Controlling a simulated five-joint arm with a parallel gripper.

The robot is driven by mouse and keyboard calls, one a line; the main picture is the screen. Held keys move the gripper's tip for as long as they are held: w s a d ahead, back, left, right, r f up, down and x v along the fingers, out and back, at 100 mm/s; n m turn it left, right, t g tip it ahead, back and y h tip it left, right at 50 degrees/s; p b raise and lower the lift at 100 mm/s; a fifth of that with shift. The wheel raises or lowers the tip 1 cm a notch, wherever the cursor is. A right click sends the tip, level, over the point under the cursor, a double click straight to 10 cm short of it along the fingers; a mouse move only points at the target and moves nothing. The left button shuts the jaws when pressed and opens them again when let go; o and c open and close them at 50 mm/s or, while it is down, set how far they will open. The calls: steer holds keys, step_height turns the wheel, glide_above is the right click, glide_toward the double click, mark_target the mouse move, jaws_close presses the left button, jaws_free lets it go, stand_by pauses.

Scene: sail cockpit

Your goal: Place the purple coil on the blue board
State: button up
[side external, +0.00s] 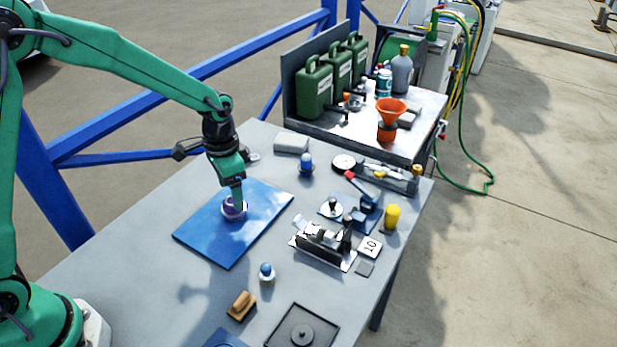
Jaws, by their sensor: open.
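The blue board (206,239) lies flat on the grey table. The purple coil (234,212) is at the board's upper right part and appears to rest on it. My gripper (238,203) points down right at the coil, with its fingertips at or just above the coil's middle. My gripper is open. The fingers hide part of the coil, and I cannot tell whether they touch it.
A blue-topped knob (267,272), a brown wooden block (241,305) and a dark square tray (287,331) are at the front. A winch-like fitting (324,243) and a yellow cylinder (392,218) stand to the right. The table's left part is clear.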

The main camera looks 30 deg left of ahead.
mark_target(230, 201)
step_height(230, 201, up, 8)
stand_by(0.4)
stand_by(0.5)
steer(key=s+a+r+n+t, duration=0.2)
steer(key=s+r, duration=0.3)
steer(key=s, duration=0.5)
steer(key=s+a+r+n+t, duration=0.3)
steer(key=s+r, duration=0.2)
steer(key=s, duration=0.5)
steer(key=shift+t, duration=0.3)
